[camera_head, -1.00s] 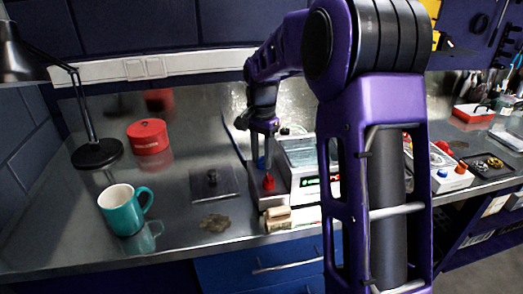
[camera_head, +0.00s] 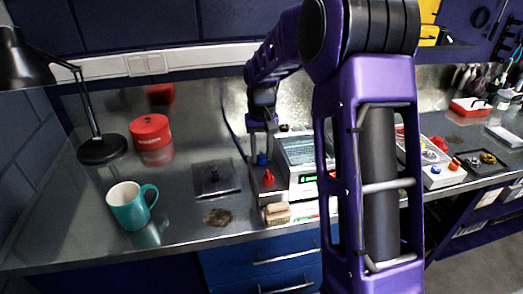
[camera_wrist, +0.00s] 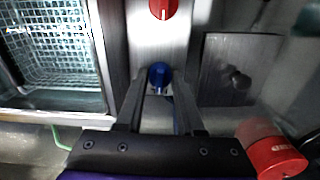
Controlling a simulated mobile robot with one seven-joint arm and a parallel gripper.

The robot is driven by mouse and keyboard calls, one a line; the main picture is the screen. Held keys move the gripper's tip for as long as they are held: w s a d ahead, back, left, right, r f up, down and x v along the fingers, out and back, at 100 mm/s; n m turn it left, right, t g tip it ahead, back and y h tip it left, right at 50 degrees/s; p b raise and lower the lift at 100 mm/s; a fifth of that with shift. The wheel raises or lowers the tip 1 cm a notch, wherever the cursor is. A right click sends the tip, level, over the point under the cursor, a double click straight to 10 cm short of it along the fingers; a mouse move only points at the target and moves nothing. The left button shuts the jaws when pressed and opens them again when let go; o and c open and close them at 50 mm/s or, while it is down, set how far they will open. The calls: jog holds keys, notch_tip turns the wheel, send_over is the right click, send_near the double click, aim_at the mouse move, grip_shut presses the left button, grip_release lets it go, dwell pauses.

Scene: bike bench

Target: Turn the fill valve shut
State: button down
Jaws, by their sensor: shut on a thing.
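A blue valve knob (camera_head: 262,158) and a red valve knob (camera_head: 268,177) stand on a grey metal block (camera_head: 270,196) on the bench, the blue one farther back. In the wrist view the blue knob (camera_wrist: 160,75) sits between the fingertips of my gripper (camera_wrist: 160,84), which is shut on it. The red knob (camera_wrist: 163,9), with a white line on it, is at the top edge of that view, clear of the fingers. In the head view my gripper (camera_head: 262,146) points down over the blue knob. Which knob is the fill valve cannot be told.
A tank with a wire basket (camera_wrist: 55,45) stands right beside the block. A dark plate with a small knob (camera_head: 216,178), a red tin (camera_head: 150,132), a teal mug (camera_head: 131,206) and a lamp (camera_head: 101,148) are to the left. Wooden pieces (camera_head: 277,214) lie at the block's front.

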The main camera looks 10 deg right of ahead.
jog(key=shift+n, duration=0.5)
jog(key=c, duration=0.5)
grip_release()
